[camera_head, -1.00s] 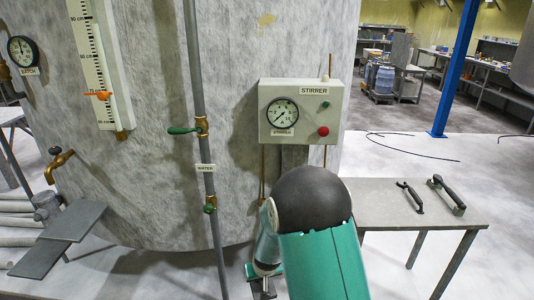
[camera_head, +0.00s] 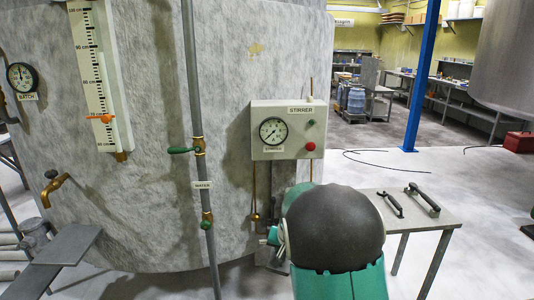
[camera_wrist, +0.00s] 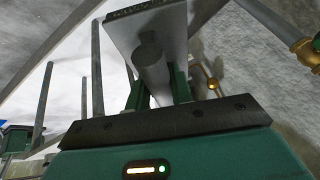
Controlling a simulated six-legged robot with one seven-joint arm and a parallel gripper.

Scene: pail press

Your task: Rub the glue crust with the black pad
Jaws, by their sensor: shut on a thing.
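The glue crust is most likely the small yellowish patch (camera_head: 256,48) high on the pale tank wall, above the stirrer box. My gripper (camera_wrist: 158,78) is shut on a grey round handle (camera_wrist: 150,62) joined to a flat grey plate (camera_wrist: 150,22).
The stirrer box (camera_head: 288,130) with a gauge and a red button juts from the tank. A vertical water pipe (camera_head: 194,100) with green-handled valves stands left of it. A small table (camera_head: 428,222) at right holds two dark-handled tools (camera_head: 391,203) (camera_head: 425,198). Open floor lies beyond.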

